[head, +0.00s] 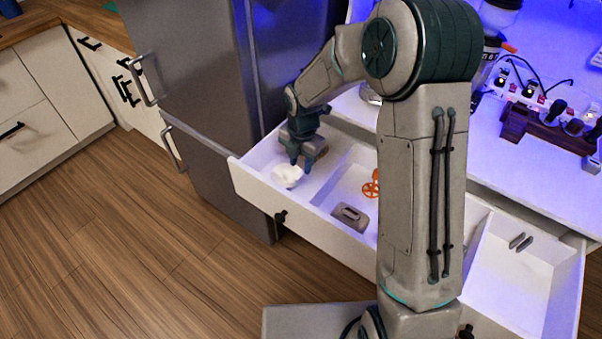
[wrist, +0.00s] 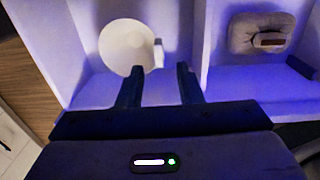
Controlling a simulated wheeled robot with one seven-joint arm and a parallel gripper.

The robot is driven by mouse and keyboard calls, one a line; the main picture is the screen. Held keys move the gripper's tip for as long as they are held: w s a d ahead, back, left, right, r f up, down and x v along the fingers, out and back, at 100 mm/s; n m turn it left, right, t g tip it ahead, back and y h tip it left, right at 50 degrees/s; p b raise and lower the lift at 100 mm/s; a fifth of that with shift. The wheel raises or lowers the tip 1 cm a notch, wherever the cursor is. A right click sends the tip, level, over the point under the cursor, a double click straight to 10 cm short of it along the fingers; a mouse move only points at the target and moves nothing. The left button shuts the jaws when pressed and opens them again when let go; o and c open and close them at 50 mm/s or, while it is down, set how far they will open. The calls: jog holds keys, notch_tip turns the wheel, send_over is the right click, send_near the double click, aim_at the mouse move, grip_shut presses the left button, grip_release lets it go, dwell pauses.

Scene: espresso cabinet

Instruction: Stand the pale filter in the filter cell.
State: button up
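The pale filter (head: 287,176) is a white round piece in the left compartment of the open drawer. In the wrist view the pale filter (wrist: 125,47) shows a round face and a short tab on its right side. I cannot tell whether it lies flat or leans. My gripper (head: 294,162) is low over that compartment, just behind the filter. In the wrist view my gripper (wrist: 159,68) has its two fingers spread, with nothing between the tips; the tab is just beyond them. I cannot tell which compartment is the filter cell.
The white drawer (head: 325,222) has dividing walls. Its middle compartment holds a grey slotted block (head: 350,215) and an orange wheel-like part (head: 371,186). The right compartment holds two small grey bars (head: 520,241). A grey fridge (head: 205,85) stands left of the drawer.

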jog(key=s+d+r+m+t, duration=0.1)
jog(key=s+d+r+m, duration=0.35)
jog(key=r+m, duration=0.25)
jog(key=s+d+r+m+t, duration=0.1)
jog(key=s+d+r+m, duration=0.2)
jog(key=s+r+m, duration=0.4)
jog(key=s+d+r+m, duration=0.1)
jog(key=s+d+m, duration=0.1)
jog(key=s+m, duration=0.3)
jog(key=s+d+r+m+t, duration=0.1)
jog(key=s+d+r+m, duration=0.1)
jog(key=s+m, duration=0.4)
jog(key=d+m, duration=0.1)
jog(key=m, duration=0.2)
jog(key=shift+s+d, duration=0.2)
jog(key=shift+d, duration=0.1)
jog(key=shift+r, duration=0.1)
